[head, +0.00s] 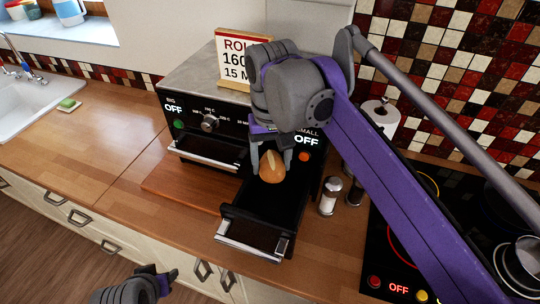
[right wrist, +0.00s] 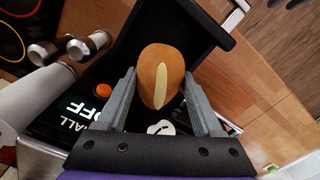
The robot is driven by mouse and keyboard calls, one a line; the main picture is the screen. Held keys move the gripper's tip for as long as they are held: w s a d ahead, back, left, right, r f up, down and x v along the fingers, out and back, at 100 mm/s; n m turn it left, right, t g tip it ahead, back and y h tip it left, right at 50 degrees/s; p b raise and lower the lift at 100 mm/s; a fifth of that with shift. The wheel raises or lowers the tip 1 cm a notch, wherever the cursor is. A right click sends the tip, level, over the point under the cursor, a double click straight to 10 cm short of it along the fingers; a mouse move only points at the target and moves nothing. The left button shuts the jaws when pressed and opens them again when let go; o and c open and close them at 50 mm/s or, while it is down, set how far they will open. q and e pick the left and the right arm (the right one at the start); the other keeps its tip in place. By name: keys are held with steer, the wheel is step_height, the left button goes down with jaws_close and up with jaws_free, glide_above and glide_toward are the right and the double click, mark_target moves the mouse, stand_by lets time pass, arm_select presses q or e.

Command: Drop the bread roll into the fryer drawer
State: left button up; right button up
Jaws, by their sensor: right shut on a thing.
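The bread roll (head: 271,167) is golden brown with a pale slash on top. My right gripper (head: 271,165) is shut on it and holds it over the inner end of the open fryer drawer (head: 228,212). In the right wrist view the roll (right wrist: 160,76) sits between the two grey fingers (right wrist: 160,90), with the dark drawer (right wrist: 205,50) beyond it. The drawer is pulled out under the SMALL side of the fryer (head: 205,75). My left gripper (head: 160,278) is low at the bottom left, away from the roll; its jaws do not show clearly.
A second drawer (head: 205,152) on the BIG side is nearly shut. Two shakers (head: 329,196) stand right of the open drawer, near the hob (head: 385,250). A sign (head: 235,58) stands on the fryer. The counter (head: 110,170) to the left is mostly clear.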

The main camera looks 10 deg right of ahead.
arm_select(q)
steer(key=shift+r, duration=0.15)
arm_select(e)
steer(key=b, duration=0.7)
glide_above(271, 214)
step_height(271, 214, down, 15)
steer(key=shift+f, duration=0.1)
arm_select(q)
steer(key=s+f+b, duration=0.1)
steer(key=s+f, duration=0.2)
steer(key=f, duration=0.8)
steer(key=shift+s+g, duration=0.35)
steer(key=shift+g, duration=0.05)
arm_select(e)
steer(key=shift+f, duration=0.8)
arm_select(q)
steer(key=shift+f+b, duration=0.3)
steer(key=shift+f, duration=0.05)
arm_select(e)
steer(key=shift+f, duration=0.6)
steer(key=o, duration=1.4)
arm_select(q)
steer(key=shift+r+p, duration=0.55)
steer(key=shift+r, duration=0.1)
arm_select(e)
step_height(271, 214, up, 11)
arm_select(q)
steer(key=shift+d, duration=0.1)
arm_select(e)
steer(key=shift+f, duration=0.1)
